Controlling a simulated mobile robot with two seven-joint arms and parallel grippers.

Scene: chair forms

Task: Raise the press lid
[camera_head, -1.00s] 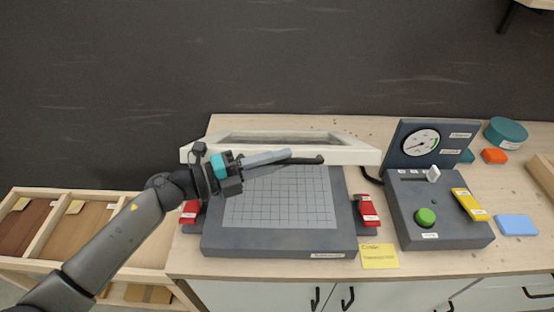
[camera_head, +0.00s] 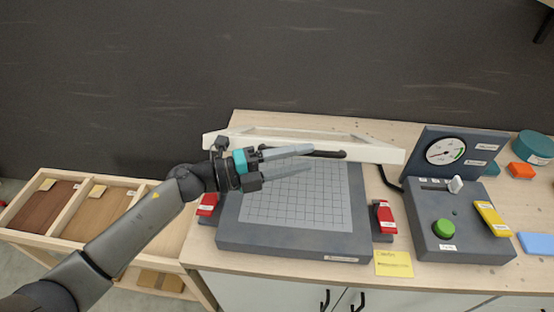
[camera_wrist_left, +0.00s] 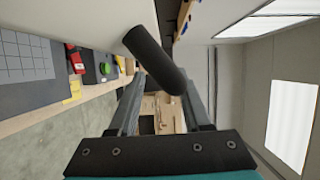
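The press has a dark base (camera_head: 290,243) with a gridded grey plate. Its white-framed lid (camera_head: 378,152) stands raised at the back edge, with the plate uncovered. A dark bar handle (camera_head: 330,154) runs along the lid's front. My left gripper (camera_head: 312,158) is open at the handle, its fingers spread and pointing right. In the left wrist view the black handle (camera_wrist_left: 155,58) crosses in front of and between the parted fingers; contact cannot be told. My right gripper is not in view.
Red latches flank the base on the left (camera_head: 207,204) and right (camera_head: 383,217). A control box (camera_head: 440,205) with a gauge (camera_head: 446,151), green button (camera_head: 443,228) and yellow piece (camera_head: 490,218) stands right. A yellow note (camera_head: 394,263) lies in front. A divided wooden tray (camera_head: 122,240) is left.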

